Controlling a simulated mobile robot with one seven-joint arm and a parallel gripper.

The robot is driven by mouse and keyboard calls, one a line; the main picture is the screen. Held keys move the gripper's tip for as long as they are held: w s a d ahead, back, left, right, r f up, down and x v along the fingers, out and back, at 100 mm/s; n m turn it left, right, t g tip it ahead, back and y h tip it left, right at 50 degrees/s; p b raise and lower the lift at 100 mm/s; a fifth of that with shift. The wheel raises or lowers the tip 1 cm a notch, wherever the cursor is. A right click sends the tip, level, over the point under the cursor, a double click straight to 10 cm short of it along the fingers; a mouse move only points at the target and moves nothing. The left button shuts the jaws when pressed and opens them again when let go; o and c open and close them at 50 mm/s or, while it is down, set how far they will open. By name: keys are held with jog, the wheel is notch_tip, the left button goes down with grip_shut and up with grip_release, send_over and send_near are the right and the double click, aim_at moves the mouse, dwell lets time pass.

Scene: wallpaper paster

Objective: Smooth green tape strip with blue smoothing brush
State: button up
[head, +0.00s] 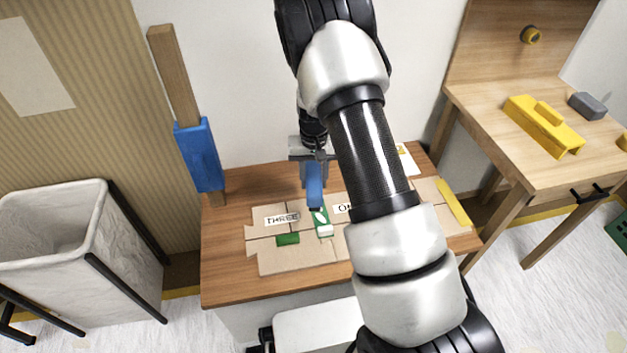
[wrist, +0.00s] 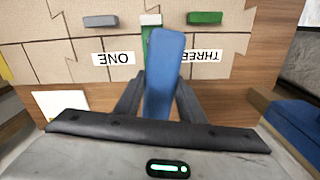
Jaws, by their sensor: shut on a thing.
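My gripper (head: 314,180) is over the small table, its fingers shut around the blue smoothing brush (head: 315,192). In the wrist view the brush (wrist: 165,75) stands out between the two fingers (wrist: 160,98). The brush's lower end is at or just above the green tape strip (head: 318,214); I cannot tell whether they touch. The strip lies on the tan panel (head: 270,262) between the THREE and ONE labels. In the wrist view the brush partly hides the strip (wrist: 146,35). A white block (head: 325,231) sits at the strip's near end.
A green block (head: 288,239) lies on the panel left of the strip, and a grey block (wrist: 100,20) shows in the wrist view. A tall blue-and-wood post (head: 199,155) and a bin (head: 75,240) stand left. A workbench (head: 480,105) stands right.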

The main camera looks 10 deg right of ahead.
jog(key=shift+w+f+b, duration=0.1)
jog(key=shift+f+b, duration=2.15)
jog(key=shift+f, duration=1)
jog(key=shift+r, duration=0.1)
